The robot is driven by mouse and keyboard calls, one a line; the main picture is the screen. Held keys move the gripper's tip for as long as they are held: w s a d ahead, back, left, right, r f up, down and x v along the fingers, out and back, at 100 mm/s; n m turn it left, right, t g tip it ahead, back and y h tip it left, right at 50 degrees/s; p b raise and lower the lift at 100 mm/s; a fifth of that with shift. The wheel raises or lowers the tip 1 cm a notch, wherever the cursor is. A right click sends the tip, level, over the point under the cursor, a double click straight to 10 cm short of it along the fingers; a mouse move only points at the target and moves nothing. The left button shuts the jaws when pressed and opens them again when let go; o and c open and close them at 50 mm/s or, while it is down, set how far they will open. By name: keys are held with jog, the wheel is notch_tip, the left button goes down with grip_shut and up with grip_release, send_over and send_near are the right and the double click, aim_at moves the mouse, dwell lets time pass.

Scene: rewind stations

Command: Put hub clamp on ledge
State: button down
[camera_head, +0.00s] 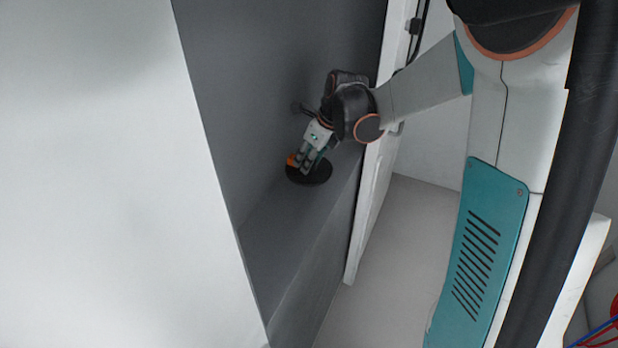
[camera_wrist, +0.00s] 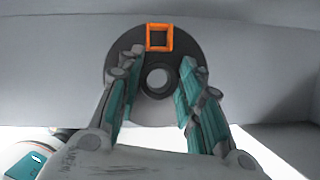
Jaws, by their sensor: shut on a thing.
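The hub clamp is a black disc (camera_head: 312,180) with an orange square part (camera_head: 291,160) at its edge. In the wrist view the disc (camera_wrist: 125,62) shows a round central hub, with the orange square frame (camera_wrist: 159,37) at its top edge. My gripper (camera_head: 306,167) reaches down onto the disc and is shut on it. In the wrist view the fingers of my gripper (camera_wrist: 161,62) stand either side of the hub. The disc is over the grey ledge (camera_head: 285,235); I cannot tell whether it rests on it or hangs just above.
A large white panel (camera_head: 110,180) fills the left of the head view. A dark grey wall (camera_head: 250,90) rises behind the ledge. The ledge's front part is bare. A pale floor (camera_head: 400,240) lies below to the right, and red and blue cables (camera_head: 603,330) show at the lower right corner.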

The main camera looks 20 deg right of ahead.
aim_at(309, 173)
jog(key=shift+f+b, duration=0.85)
jog(key=shift+f, duration=1.95)
jog(key=shift+r, duration=0.1)
jog(key=c, duration=1.1)
grip_release()
jog(key=p+v, duration=0.4)
jog(key=v, duration=0.8)
